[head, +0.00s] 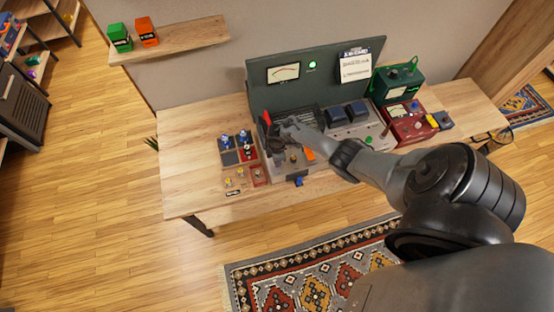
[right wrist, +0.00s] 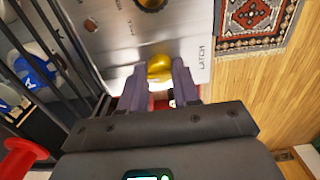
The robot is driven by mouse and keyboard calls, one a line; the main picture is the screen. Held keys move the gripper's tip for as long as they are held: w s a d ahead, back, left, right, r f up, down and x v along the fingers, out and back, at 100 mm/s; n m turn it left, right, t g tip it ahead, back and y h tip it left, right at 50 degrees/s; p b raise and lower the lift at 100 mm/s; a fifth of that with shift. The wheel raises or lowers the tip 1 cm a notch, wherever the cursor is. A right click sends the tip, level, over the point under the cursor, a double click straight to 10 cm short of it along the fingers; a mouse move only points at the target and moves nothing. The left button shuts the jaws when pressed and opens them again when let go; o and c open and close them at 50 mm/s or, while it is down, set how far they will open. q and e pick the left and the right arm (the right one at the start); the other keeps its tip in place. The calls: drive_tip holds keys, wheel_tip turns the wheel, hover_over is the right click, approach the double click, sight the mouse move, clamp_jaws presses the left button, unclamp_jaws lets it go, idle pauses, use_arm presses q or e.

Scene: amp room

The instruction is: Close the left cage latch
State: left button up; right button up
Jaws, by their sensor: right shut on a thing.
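The amp unit's metal panel carries a dark barred cage (head: 305,118), also at the left of the right wrist view (right wrist: 62,50). A round yellow-gold knob (right wrist: 160,67) sits on the panel beside the printed word "LATCH" (right wrist: 203,55). My right gripper (right wrist: 160,85) has its two fingers on either side of this knob and is shut on it. In the head view the right gripper (head: 284,133) is over the left part of the unit and hides the knob and part of the cage. My left gripper is not in view.
A red knob (right wrist: 25,155) shows close by in the right wrist view. A red lever (head: 267,118) stands left of the gripper. Small blue and yellow parts (head: 237,140) lie on trays to the left. The table's left end (head: 185,150) is clear.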

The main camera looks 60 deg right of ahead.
idle(0.3)
drive_tip(key=o, duration=1)
drive_tip(key=shift+r, duration=0.4)
wheel_tip(320, 180, up, 10)
drive_tip(key=p, duration=0.3)
drive_tip(key=shift+p, duration=0.4)
